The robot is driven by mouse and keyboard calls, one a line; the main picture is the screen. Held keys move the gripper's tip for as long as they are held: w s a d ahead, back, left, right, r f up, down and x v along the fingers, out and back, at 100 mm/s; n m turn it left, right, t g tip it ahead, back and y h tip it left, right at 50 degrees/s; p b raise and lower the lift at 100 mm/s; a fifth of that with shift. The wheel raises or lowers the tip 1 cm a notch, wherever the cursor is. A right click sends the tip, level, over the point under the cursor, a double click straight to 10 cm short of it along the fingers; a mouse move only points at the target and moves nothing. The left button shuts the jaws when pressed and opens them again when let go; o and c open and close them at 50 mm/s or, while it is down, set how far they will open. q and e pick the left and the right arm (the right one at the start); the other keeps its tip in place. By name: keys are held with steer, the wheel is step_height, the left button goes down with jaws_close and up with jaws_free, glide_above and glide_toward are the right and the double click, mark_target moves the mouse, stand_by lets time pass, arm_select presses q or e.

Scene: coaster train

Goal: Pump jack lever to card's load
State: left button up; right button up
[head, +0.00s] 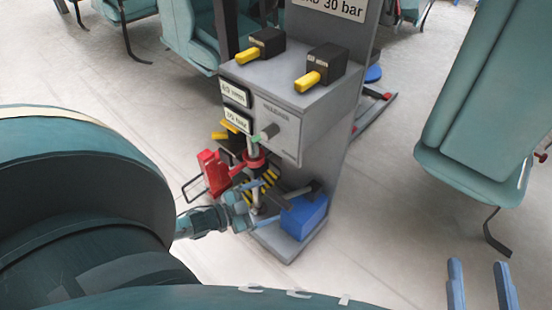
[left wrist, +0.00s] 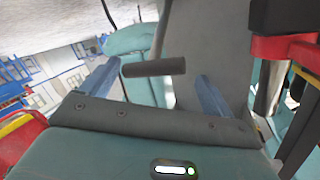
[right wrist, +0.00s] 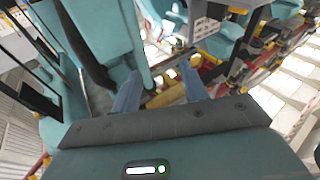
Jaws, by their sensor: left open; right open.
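A grey console (head: 325,110) stands in the middle of the head view. The card (head: 335,8) at its top is cut by the frame edge and ends in "30 bar". Its lower small display (head: 237,122) ends in "bar"; the first digits are hard to read. A dark bar (head: 301,191), apparently the jack lever, sticks out low by the base. My left gripper (head: 256,207) is open beside it. In the left wrist view a dark round bar (left wrist: 153,67) lies between the spread fingers, apparently not clamped. My right gripper (head: 481,286) is open and empty, away at the lower right.
A blue box (head: 305,217) sits on the console base. Two yellow-handled levers (head: 307,82) are on top. Teal seats (head: 490,95) stand at right; the floor between is clear.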

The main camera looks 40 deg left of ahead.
arm_select(q)
steer(key=p+v, duration=0.1)
steer(key=v, duration=0.7)
steer(key=shift+p, duration=0.4)
steer(key=shift+w+d, duration=0.1)
steer(key=shift+d, duration=0.05)
stand_by(0.5)
